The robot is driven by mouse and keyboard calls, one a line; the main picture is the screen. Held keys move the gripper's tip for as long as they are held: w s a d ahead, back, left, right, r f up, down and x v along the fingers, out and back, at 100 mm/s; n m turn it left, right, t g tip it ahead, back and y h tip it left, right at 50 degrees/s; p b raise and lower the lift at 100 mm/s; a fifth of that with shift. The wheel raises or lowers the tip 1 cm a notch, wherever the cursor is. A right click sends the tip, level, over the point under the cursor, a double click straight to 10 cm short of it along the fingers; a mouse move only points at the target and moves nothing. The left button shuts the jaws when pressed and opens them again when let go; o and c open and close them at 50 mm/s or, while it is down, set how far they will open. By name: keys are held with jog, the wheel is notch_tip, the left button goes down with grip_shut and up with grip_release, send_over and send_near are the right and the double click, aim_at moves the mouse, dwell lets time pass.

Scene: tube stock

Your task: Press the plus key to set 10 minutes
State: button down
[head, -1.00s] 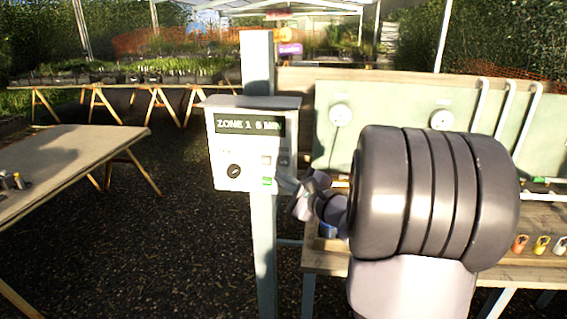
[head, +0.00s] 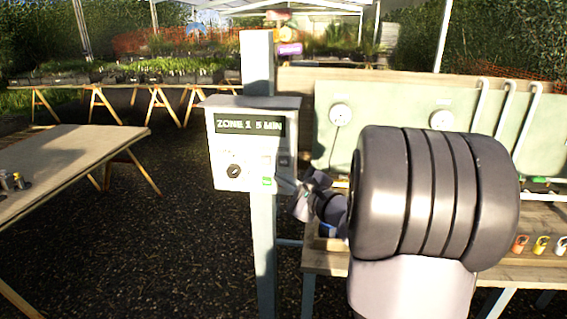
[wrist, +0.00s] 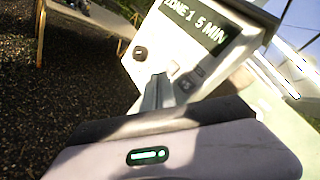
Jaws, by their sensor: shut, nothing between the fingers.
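The grey control box (head: 224,112) stands on a post, and its dark display (head: 250,125) reads "ZONE 1 5 MIN". The display also shows in the wrist view (wrist: 197,24) with "5 MIN" legible. Below it are a round black knob (head: 234,171), a pale key (head: 266,160), a dark key (head: 284,160) and a green key (head: 267,181). I cannot read the key markings. My gripper (head: 283,181) is shut and empty at the box's lower right. In the wrist view its fingertips (wrist: 158,80) point at the key area; I cannot tell if they touch.
My arm fills the right of the head view and hides part of a bench (head: 330,262) with several coloured padlocks. A pale green panel (head: 385,105) with gauges and pipes stands behind. A wooden table (head: 75,160) is at left. Dark open ground lies between table and post.

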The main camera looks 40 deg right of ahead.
aim_at(284, 162)
dwell(0.5)
jog(key=s+a+p, duration=0.2)
jog(key=a+p, duration=0.1)
jog(key=p, duration=1.1)
jog(key=shift+s, duration=0.25)
jog(key=shift+w+d+p, duration=0.9)
jog(key=shift+w+d, duration=0.55)
jog(key=shift+d, duration=0.25)
jog(key=shift+w+d+p, duration=0.9)
jog(key=shift+w+d, duration=0.55)
jog(key=shift+d, duration=0.25)
